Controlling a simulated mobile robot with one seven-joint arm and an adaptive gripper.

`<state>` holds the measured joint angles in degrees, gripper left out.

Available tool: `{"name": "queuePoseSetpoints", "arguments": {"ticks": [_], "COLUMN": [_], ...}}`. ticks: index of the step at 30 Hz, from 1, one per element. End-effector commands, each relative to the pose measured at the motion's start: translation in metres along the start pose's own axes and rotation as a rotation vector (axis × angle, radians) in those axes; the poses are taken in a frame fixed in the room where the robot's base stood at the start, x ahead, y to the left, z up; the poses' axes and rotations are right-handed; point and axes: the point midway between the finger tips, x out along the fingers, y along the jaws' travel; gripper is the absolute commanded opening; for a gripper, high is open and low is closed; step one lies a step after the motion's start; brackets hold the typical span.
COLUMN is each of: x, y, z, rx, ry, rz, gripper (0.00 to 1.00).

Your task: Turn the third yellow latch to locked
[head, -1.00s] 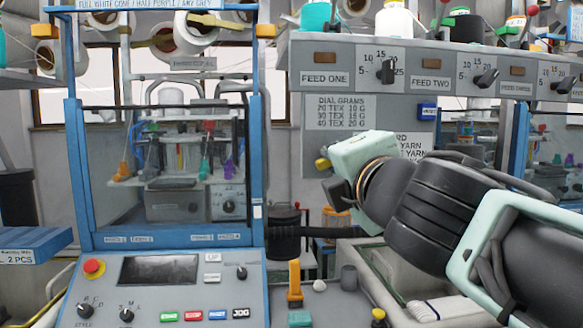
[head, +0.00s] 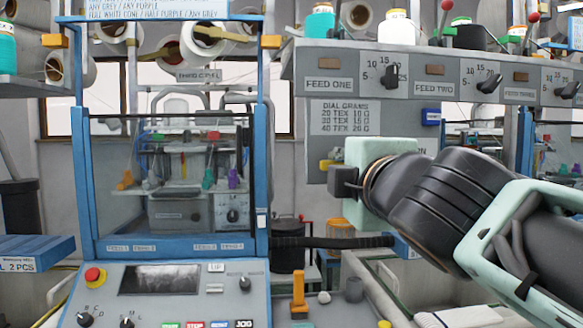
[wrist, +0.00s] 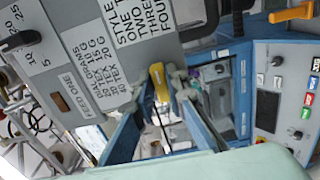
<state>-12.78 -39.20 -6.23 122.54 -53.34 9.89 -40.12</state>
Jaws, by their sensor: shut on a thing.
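A yellow piece, the size of a latch handle (wrist: 157,75), is between the fingers of my gripper (wrist: 162,90) in the wrist view. My gripper is shut on it. In the head view my gripper (head: 343,182) is at the right of centre, in front of the grey feed panel. A small yellow end (head: 327,163) shows just beside it. My wrist hides most of that piece there, so I cannot tell which latch it is or its lock state.
The blue-framed machine (head: 263,150) with a clear front stands left of my gripper. The grey feed panel (head: 300,67) with black knobs is above. An orange upright lever (head: 298,292) stands below, right of the control panel (head: 110,300).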

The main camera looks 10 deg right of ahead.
Motion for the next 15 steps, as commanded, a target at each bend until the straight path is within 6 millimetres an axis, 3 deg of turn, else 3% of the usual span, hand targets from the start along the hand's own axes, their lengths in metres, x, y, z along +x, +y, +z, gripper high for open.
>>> {"name": "queuePoseSetpoints", "arguments": {"ticks": [5,6,10,15], "x": [0.0001,0.0001,0.0001,0.0001], "y": [-0.0007,-0.0007,-0.0006,-0.0003], "z": [-0.0004,-0.0004,-0.0003,-0.0002], "rx": [0.0,0.0,-0.001,-0.001], "ry": [0.001,0.001,0.0,0.0], "rz": [-0.001,-0.001,-0.001,0.0], "gripper": [0.0,0.14,0.28,0.29]}}
